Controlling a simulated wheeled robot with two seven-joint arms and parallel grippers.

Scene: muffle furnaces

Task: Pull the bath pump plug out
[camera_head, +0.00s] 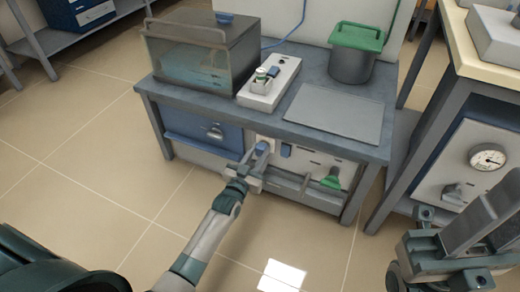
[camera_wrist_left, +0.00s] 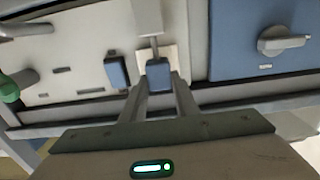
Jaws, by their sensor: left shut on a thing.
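The blue plug (camera_head: 262,146) is at a pale socket plate on the front panel under the bench top. In the left wrist view the plug (camera_wrist_left: 158,73) sits in front of its pale plate, between my two fingers. My left gripper (camera_head: 256,158) reaches the panel from below and is shut on this plug. I cannot tell how deep the plug sits in the socket. My right gripper (camera_head: 440,252) is at the lower right, away from the bench, and its jaw opening is unclear.
A second blue plug (camera_head: 286,150) is just right of the held one, and a green plug (camera_head: 331,180) is farther right. A glass bath (camera_head: 190,60), a white device (camera_head: 268,88) and a green-lidded pot (camera_head: 352,62) stand on the bench (camera_head: 225,112). The floor in front is clear.

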